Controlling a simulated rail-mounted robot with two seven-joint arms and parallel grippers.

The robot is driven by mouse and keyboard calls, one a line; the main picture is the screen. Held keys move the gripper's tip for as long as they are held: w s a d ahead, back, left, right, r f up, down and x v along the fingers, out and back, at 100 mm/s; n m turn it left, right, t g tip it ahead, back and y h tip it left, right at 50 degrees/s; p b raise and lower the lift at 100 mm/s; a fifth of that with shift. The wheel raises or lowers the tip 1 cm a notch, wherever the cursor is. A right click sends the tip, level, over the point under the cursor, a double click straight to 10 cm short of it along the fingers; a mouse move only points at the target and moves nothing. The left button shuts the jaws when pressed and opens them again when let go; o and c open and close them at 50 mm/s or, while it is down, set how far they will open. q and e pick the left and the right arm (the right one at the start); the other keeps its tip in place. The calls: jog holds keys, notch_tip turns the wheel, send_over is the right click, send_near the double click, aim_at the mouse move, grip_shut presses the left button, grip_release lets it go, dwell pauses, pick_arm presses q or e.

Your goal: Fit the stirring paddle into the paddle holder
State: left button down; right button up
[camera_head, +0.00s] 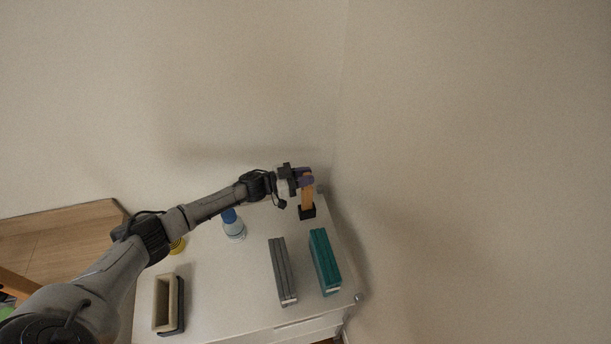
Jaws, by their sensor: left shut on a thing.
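My left gripper (298,179) is at the far right corner of the white table, shut on the stirring paddle (308,197), an orange-tan upright piece. A small purple part shows at the gripper, at the top of the paddle. A small black block, which looks like the paddle holder (307,213), stands on the table directly below. The paddle's lower end meets the black block in the picture. I cannot tell whether it sits inside the block or just above it. My right gripper is not in view.
On the white table (225,290) are a teal slotted block (324,262), a grey slotted block (283,272), a blue-capped clear bottle (233,226), a yellow item (178,246) partly behind my arm, and a beige open box (165,304). Walls stand close behind and right.

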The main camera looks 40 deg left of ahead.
pick_arm(q)
jog(key=shift+f+b, duration=0.45)
jog(key=shift+f, duration=0.2)
jog(key=shift+f+b, duration=0.85)
jog(key=shift+f, duration=0.2)
jog(key=c, duration=0.9)
grip_release()
jog(key=v, duration=1.2)
jog(key=shift+d, duration=0.1)
jog(key=shift+r, duration=0.15)
